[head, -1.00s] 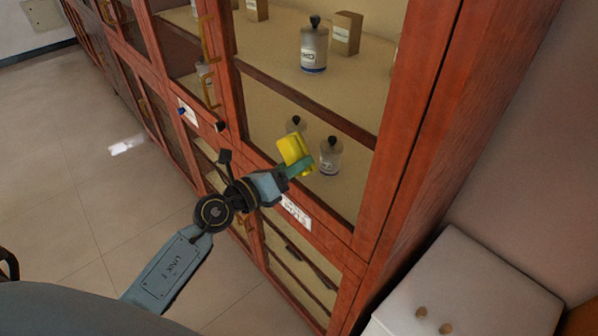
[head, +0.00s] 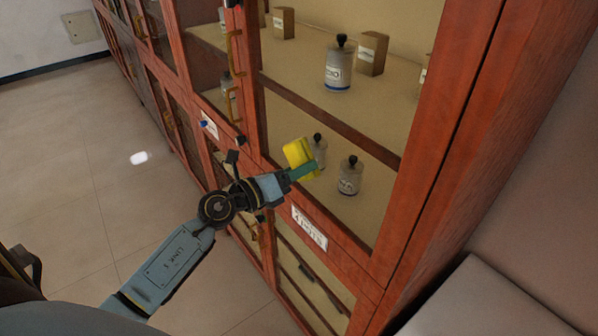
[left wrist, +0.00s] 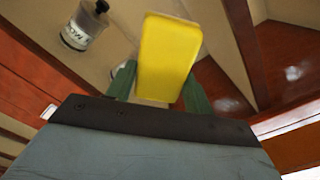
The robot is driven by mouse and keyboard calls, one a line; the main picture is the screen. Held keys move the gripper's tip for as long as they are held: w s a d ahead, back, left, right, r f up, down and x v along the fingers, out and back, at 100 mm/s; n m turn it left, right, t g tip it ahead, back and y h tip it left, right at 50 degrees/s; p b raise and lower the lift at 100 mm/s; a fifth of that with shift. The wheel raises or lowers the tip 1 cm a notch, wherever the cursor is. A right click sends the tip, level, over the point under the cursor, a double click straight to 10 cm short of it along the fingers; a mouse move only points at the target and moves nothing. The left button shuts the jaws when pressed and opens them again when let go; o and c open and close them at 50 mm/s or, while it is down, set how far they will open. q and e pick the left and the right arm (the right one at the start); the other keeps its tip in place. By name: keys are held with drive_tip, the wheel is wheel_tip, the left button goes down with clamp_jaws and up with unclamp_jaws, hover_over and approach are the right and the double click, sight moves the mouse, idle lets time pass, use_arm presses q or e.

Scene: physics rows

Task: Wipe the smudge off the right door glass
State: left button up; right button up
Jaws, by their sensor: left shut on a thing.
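The right door glass (head: 400,112) is the large upper pane in the red wooden cabinet, with jars and boxes showing behind it. I cannot make out a smudge on it. My left gripper (head: 304,168) is shut on a yellow sponge (head: 297,153) in front of the lower left part of this pane. In the left wrist view the sponge (left wrist: 167,58) stands up between the green fingers (left wrist: 158,88). I cannot tell whether the sponge touches the glass. My right gripper is not in view.
A brass handle (head: 232,105) is on the door frame to the left of the pane. A label (head: 310,227) is on the rail below. A white cabinet or box (head: 478,300) stands at the lower right. The tiled floor (head: 70,180) at left is open.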

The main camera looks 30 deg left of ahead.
use_arm(q)
drive_tip(key=b+v, duration=0.1)
drive_tip(key=v, duration=0.5)
idle(0.3)
drive_tip(key=shift+b+v, duration=0.5)
drive_tip(key=shift+v, duration=1)
